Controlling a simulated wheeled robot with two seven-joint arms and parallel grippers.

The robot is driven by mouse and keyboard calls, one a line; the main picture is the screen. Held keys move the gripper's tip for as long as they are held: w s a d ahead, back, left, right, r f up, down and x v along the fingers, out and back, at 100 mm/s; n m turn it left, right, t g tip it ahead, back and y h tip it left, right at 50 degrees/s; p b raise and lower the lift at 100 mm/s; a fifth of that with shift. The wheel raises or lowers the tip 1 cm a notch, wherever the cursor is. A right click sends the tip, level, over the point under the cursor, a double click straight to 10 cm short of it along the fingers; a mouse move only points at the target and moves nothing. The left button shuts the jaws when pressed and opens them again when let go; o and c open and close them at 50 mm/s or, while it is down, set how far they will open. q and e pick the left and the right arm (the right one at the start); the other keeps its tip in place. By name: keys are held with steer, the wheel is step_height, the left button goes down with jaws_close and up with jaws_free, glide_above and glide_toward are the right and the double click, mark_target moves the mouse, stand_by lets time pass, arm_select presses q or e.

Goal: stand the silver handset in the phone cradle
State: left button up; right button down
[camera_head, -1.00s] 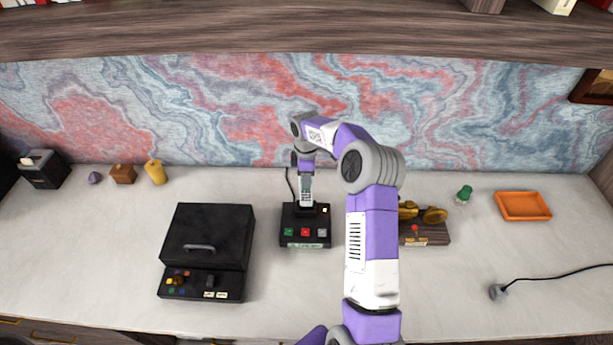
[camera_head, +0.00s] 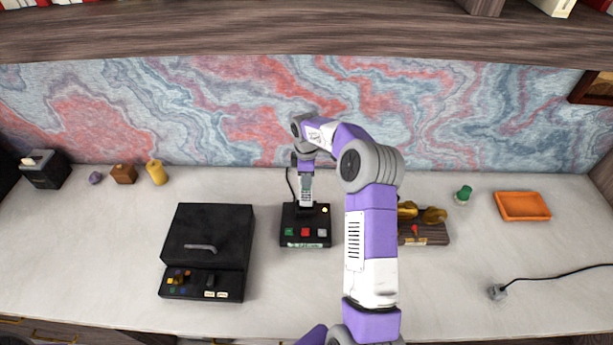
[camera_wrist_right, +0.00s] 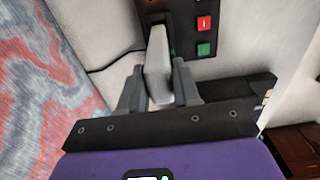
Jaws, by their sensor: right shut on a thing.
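The silver handset (camera_head: 306,196) is upright over the back of the black phone cradle (camera_head: 290,222), which has green, red and grey buttons on its front. My right gripper (camera_head: 305,180) is shut on the upper part of the handset. In the right wrist view the handset (camera_wrist_right: 158,65) sits between the two fingers of the gripper (camera_wrist_right: 159,85), and its far end meets the dark cradle (camera_wrist_right: 180,8). Whether it is fully seated I cannot tell. A small yellow light shows on the cradle. My left gripper is not in view.
A black lidded box (camera_head: 208,235) stands left of the cradle. A wooden block with brass parts (camera_head: 425,233) is to the right, partly behind my arm. An orange tray (camera_head: 523,206) and a green object (camera_head: 464,193) are farther right. A cable (camera_head: 555,275) crosses the right side.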

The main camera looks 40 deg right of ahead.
steer(key=shift+f+b, duration=1.15)
steer(key=shift+f, duration=0.9)
steer(key=c, duration=0.7)
jaws_free()
steer(key=shift+r, duration=0.1)
step_height(320, 180, up, 7)
steer(key=shift+r+p, duration=0.2)
steer(key=shift+p, duration=0.1)
